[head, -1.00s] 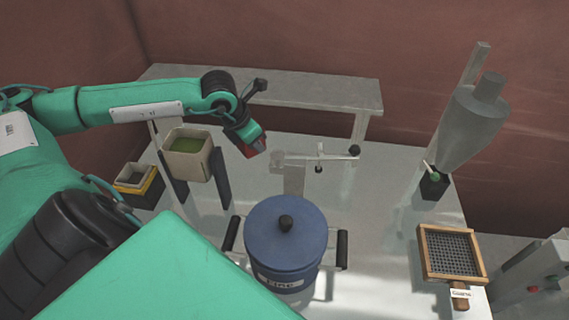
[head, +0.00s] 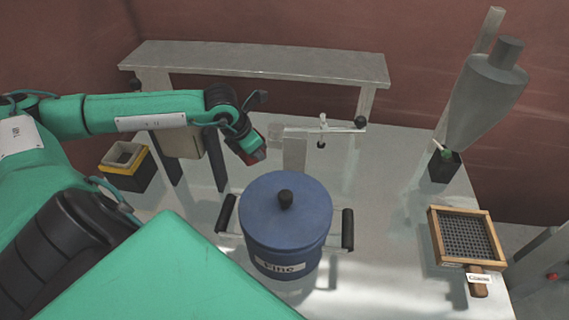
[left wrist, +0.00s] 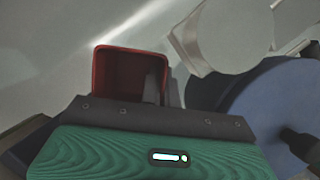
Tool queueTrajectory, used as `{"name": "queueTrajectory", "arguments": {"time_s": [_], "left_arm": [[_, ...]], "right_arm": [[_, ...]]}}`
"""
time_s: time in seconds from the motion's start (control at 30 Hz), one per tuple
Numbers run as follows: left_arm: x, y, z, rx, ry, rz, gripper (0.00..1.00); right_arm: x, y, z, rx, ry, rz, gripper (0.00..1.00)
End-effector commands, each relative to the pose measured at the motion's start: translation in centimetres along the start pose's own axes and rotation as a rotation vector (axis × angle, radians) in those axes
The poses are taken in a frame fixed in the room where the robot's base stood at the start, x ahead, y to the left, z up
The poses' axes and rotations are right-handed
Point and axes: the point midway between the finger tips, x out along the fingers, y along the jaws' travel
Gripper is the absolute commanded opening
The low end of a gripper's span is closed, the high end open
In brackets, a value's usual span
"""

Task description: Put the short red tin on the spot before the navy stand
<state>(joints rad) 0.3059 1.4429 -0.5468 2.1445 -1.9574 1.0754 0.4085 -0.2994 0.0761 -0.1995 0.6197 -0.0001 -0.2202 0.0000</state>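The short red tin (left wrist: 125,68) is open-topped and looks empty in the left wrist view, with a dark gripper finger against its wall. In the head view only a bit of its red side (head: 257,154) shows at the tip of my left gripper (head: 252,150), which is shut on it. They are behind and left of the blue lidded drum. Two dark navy posts (head: 217,158), seemingly the navy stand, rise left of the gripper with a beige box (head: 187,145) between them, partly hidden by my arm. I cannot make out a marked spot. My right gripper is not in view.
The blue drum (head: 285,225) with side handles stands in the middle. A clear bracket (head: 300,133) is behind it. At right are a grey funnel (head: 485,95), a black cup (head: 446,167) and a wood-framed sieve (head: 467,238). A yellow-black box (head: 127,165) is at left; a bench (head: 260,62) is behind.

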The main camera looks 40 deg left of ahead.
Motion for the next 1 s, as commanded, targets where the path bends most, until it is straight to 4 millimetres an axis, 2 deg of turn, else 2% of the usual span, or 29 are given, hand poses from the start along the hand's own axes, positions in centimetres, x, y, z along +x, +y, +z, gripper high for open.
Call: {"name": "queueTrajectory", "arguments": {"time_s": [0.1, 0.2, 0.5, 1.0], "left_arm": [[2.1, 0.0, -0.8, -0.001, -0.002, -0.001, 0.00], [3.2, 0.0, -1.2, -0.002, -0.002, -0.001, 0.00], [7.9, 0.0, -3.2, -0.001, -0.002, -0.001, 0.00], [12.6, 0.0, -5.1, -0.001, -0.004, 0.001, 0.00]], "right_arm": [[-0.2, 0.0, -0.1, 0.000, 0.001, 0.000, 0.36], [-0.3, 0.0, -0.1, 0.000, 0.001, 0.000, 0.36], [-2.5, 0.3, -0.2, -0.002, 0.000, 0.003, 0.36], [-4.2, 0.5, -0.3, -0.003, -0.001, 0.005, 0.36]]}}
